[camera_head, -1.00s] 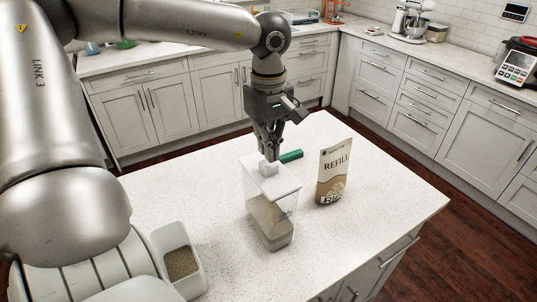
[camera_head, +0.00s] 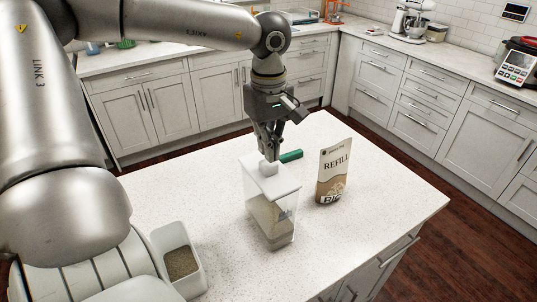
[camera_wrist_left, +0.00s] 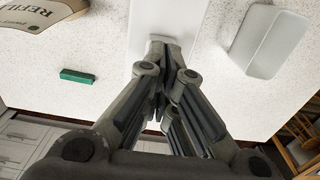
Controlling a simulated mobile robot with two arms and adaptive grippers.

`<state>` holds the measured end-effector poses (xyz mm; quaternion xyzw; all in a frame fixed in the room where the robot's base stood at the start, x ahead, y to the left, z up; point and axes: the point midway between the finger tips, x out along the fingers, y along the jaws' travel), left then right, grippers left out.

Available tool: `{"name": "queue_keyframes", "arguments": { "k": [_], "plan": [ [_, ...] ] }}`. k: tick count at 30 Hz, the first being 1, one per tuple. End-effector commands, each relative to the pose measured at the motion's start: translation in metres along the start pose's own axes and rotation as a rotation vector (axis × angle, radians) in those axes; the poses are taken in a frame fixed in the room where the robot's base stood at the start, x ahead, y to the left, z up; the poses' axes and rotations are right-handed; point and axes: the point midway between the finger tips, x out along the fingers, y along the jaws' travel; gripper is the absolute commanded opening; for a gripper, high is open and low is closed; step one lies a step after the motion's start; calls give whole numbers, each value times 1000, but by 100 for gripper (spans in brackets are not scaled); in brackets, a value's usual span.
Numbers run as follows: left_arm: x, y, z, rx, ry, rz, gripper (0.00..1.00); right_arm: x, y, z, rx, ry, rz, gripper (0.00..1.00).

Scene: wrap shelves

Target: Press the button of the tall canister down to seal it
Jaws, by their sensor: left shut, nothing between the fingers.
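The tall canister (camera_head: 270,222) stands upright on the island counter, clear-walled with pale contents in its lower part. It has a white lid (camera_head: 284,187) with a raised white button (camera_head: 268,169) on top. The lid also shows in the left wrist view (camera_wrist_left: 165,14), partly hidden by the fingers. My left gripper (camera_head: 271,157) points down, shut and empty, with its fingertips right at the button. I cannot tell whether the tips touch it or how far the button is pressed. My right gripper is not in view.
A REFILL pouch (camera_head: 334,172) stands right of the canister. A small green block (camera_head: 291,156) lies behind it. A white container with grainy contents (camera_head: 181,262) is at the front left. The counter (camera_head: 385,205) is clear at the right.

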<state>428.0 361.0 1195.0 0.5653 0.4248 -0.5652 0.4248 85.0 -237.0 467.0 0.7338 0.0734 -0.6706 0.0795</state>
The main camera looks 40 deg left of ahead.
Motion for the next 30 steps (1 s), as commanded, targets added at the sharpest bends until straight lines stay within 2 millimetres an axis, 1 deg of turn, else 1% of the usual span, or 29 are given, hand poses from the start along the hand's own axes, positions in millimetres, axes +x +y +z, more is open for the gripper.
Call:
{"name": "queue_keyframes", "arguments": {
  "k": [14, 30],
  "plan": [
    [16, 0, 0, 0, 0, -1, 0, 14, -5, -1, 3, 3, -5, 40],
    [32, 0, 0, 0, -1, -1, 0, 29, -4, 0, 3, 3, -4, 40]
  ]
}}
